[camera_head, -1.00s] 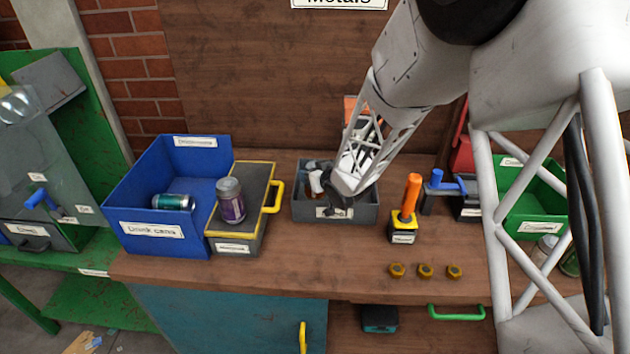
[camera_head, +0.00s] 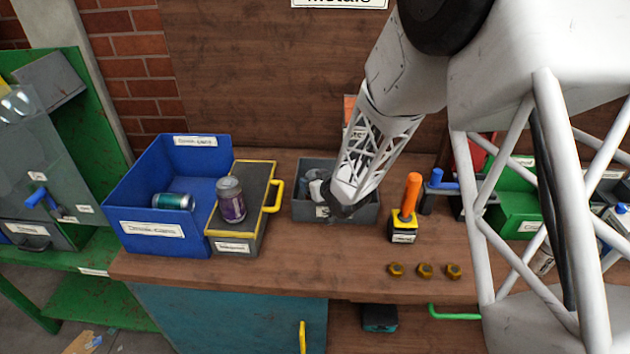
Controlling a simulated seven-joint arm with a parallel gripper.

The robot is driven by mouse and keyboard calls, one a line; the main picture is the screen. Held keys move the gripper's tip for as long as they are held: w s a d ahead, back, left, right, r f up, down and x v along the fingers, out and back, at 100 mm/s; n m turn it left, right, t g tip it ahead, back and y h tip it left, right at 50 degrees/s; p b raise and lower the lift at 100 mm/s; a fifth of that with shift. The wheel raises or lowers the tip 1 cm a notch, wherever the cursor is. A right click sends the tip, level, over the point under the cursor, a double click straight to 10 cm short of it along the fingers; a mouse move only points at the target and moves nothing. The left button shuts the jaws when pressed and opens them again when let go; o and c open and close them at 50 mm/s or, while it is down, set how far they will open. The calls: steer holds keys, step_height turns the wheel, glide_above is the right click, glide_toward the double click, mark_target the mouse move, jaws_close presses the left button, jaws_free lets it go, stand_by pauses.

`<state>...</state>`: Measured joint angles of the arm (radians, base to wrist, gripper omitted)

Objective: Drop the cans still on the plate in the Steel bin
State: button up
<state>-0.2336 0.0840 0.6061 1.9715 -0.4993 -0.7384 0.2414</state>
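A purple and grey can (camera_head: 231,200) stands upright on the dark plate (camera_head: 254,180) of a yellow-edged block, right of the blue bin. A small grey bin (camera_head: 364,215) stands in the middle of the bench; its front label is mostly hidden, so I cannot read it as Steel. My gripper (camera_head: 346,208) points down at this bin, over its front part. Its fingers are dark and small, and I cannot tell whether they are open or hold anything. Grey and white items (camera_head: 315,183) show inside the bin, partly hidden by my gripper.
A blue bin (camera_head: 160,232) labelled for drink cans holds a teal can (camera_head: 173,201). An orange-handled tool (camera_head: 408,198) stands right of the grey bin. Several brass nuts (camera_head: 424,270) lie in front. A green bin (camera_head: 517,222) is at right, partly behind my arm.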

steer(key=shift+f, duration=0.2)
steer(key=o, duration=0.9)
steer(key=shift+r, duration=0.1)
steer(key=shift+r+v, duration=0.2)
steer(key=shift+v, duration=2.9)
steer(key=shift+r+v, duration=0.2)
steer(key=shift+v, duration=2.9)
steer(key=shift+w, duration=0.15)
